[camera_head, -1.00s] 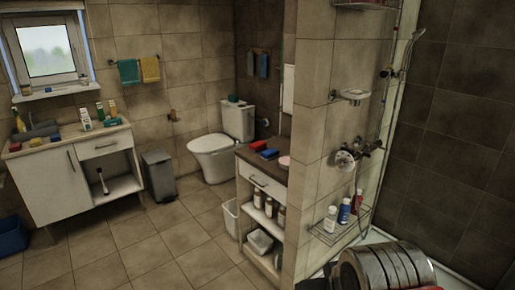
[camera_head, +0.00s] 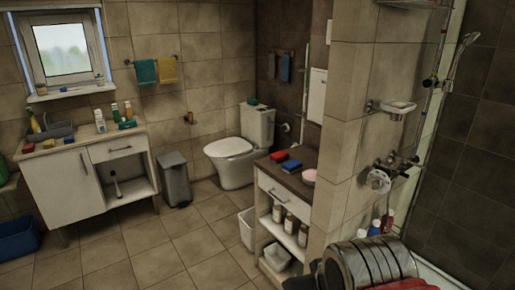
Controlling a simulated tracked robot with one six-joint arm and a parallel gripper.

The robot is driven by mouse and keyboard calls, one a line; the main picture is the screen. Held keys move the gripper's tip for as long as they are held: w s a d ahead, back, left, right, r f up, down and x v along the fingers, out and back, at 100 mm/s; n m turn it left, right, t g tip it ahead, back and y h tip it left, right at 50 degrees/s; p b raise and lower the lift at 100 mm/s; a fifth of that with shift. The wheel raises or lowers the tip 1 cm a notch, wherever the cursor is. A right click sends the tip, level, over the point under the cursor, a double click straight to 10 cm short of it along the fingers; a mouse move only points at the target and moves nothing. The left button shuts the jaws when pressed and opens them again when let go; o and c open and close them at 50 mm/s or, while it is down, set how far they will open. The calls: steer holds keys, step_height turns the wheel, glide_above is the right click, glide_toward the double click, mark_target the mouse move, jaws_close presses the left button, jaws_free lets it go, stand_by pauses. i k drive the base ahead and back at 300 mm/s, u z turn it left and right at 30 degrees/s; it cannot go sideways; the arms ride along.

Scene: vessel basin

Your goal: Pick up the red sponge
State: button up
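A red sponge (camera_head: 279,155) lies on the dark top of the low shelf cabinet (camera_head: 284,207) in the middle of the view. It lies just behind a blue sponge (camera_head: 291,166), with a pink round item (camera_head: 309,176) to the right. Another small red item (camera_head: 29,148) lies at the left end of the washstand counter; I cannot tell what it is. My metallic arm link shows at the bottom right, but my gripper is not in view.
A tiled partition wall (camera_head: 348,130) stands right of the cabinet, with the shower beyond it. A white bin (camera_head: 247,229) stands against the cabinet's left side. The toilet (camera_head: 233,160) and grey pedal bin (camera_head: 174,180) are farther back. The tiled floor (camera_head: 150,250) at left is open.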

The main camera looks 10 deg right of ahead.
mark_target(276, 157)
steer(key=u, duration=0.55)
steer(key=i, duration=2.85)
steer(key=z, duration=0.25)
steer(key=i, duration=0.65)
steer(key=z, duration=0.35)
